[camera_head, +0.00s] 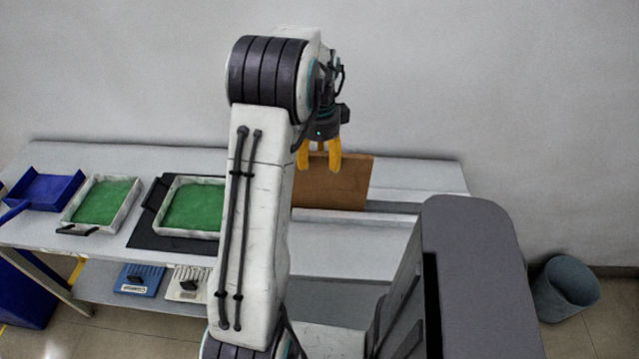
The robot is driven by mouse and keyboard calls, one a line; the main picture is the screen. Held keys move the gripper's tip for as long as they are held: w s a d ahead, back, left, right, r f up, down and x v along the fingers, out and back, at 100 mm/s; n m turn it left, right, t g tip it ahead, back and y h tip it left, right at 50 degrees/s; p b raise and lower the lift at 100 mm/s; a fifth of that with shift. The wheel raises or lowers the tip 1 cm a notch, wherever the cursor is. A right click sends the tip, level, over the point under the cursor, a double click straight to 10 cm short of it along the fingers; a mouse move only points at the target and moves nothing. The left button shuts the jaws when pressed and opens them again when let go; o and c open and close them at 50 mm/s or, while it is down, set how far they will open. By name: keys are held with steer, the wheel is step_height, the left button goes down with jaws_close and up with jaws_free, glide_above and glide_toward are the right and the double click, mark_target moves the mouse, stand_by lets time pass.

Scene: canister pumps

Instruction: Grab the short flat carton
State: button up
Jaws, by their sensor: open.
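A brown, flat, carton-like thing (345,188) stands on the grey-white workbench right of the picture's middle. Its broad face is towards me, and my arm covers its left part. My gripper (319,163) hangs from the arm's end with its yellow fingers pointing down. It is open, with a gap between the fingers. In the picture the fingers overlap the upper left part of the brown carton. I cannot tell whether they are in front of it or above it, and nothing shows held between them.
The workbench (395,250) has a raised strip along its back. Two white trays with green insides (105,202) (196,207) and a blue tray (45,190) stand on the left. Blue and white items (138,280) (187,284) lie on a lower shelf. A grey-blue bin (566,290) stands right.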

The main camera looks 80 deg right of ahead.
mark_target(319, 185)
steer(key=shift+f, duration=1.25)
jaws_close()
